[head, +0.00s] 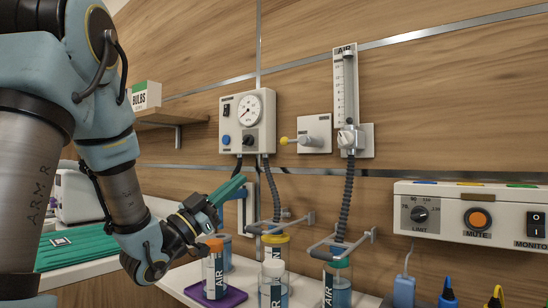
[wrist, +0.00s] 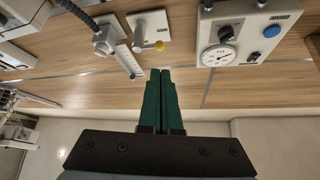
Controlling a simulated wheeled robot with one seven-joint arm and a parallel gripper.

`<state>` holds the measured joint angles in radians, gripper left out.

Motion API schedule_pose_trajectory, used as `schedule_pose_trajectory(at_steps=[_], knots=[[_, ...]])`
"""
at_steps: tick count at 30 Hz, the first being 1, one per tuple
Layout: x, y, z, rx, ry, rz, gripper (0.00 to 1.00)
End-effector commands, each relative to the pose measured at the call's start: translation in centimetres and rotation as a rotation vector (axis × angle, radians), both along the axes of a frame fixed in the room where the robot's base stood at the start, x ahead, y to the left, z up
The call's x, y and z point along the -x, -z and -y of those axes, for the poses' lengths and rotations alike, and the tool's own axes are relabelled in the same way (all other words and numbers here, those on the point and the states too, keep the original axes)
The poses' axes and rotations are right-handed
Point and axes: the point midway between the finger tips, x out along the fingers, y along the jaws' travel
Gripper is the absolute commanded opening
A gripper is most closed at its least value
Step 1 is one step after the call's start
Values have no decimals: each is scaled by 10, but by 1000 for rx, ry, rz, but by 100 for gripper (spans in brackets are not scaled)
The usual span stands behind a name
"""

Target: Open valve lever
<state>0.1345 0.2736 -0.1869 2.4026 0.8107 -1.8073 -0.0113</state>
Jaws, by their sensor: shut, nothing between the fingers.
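The valve lever (head: 292,140) is a short pale handle with a yellow knob. It sticks out to the left of a white wall plate (head: 315,133) between the gauge box and the flow tube. In the wrist view, which is turned over, the yellow knob (wrist: 159,45) and plate (wrist: 150,28) show just beyond the fingertips. My gripper (head: 240,181) has green fingers and is below and left of the lever, clear of it. The two fingers (wrist: 160,72) lie together and are empty.
The gauge box (head: 247,122) is on the wall left of the lever. The flow tube (head: 345,88) with its hose is to the right. Several jars, one orange-capped jar (head: 214,268) among them, stand below my gripper. A monitor box (head: 470,215) sticks out at right.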

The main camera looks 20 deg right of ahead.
Motion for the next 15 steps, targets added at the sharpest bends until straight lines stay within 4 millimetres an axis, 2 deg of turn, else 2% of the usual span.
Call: schedule_pose_trajectory(at_steps=[10,15], knots=[[0,-1,1,3,2,1,0],[-3,-10,11,3,4,3,0]])
